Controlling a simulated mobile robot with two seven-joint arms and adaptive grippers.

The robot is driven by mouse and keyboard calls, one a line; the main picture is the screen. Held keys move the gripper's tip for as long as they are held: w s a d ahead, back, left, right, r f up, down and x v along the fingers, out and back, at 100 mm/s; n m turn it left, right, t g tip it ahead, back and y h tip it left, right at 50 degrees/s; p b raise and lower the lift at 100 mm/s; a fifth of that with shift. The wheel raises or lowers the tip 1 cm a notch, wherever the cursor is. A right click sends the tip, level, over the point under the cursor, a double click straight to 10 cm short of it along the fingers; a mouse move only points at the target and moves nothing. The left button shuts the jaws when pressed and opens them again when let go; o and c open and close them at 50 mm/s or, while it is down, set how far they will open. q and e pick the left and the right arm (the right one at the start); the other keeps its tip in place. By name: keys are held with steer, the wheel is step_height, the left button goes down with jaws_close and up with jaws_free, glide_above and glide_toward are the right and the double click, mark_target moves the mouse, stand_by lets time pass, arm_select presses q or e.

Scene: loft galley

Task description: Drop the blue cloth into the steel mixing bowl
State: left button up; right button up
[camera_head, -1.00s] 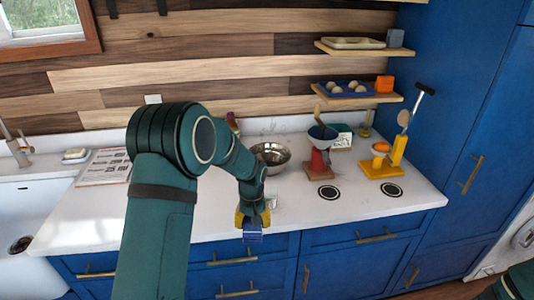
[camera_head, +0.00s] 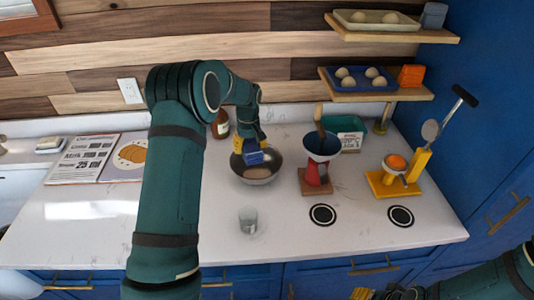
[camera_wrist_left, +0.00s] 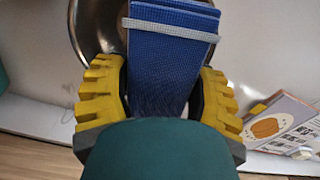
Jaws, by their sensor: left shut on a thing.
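The blue cloth (camera_head: 254,158) is folded, with a pale band across it in the left wrist view (camera_wrist_left: 170,45). My left gripper (camera_head: 248,146) is shut on it, with a yellow finger on each side of the cloth in the left wrist view (camera_wrist_left: 163,95). The steel mixing bowl (camera_head: 258,181) stands on the white counter. In the head view the cloth overlaps the bowl's opening and seems to hang over it. Part of the bowl's rim shows behind the cloth in the left wrist view (camera_wrist_left: 84,45). My right gripper (camera_head: 364,294) is partly visible at the bottom edge.
A clear glass (camera_head: 248,220) stands in front of the bowl. A red stand with a dark blue bowl (camera_head: 320,146) is to its right, near a yellow stand (camera_head: 392,185). A brown bottle (camera_head: 220,125) is behind. An open book (camera_head: 98,158) lies left. Shelves hang at upper right.

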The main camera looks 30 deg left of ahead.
arm_select(q)
steer(key=shift+w+r, duration=0.15)
steer(key=shift+w, duration=0.1)
steer(key=shift+s+f+b, duration=0.15)
steer(key=shift+f+b, duration=0.4)
steer(key=shift+f, duration=0.25)
steer(key=shift+f+b, duration=1.25)
steer(key=shift+f, duration=0.9)
steer(key=o, duration=1.4)
steer(key=shift+c, duration=0.2)
steer(key=shift+r, duration=0.15)
step_height(320, 180, up, 12)
steer(key=shift+f, duration=0.1)
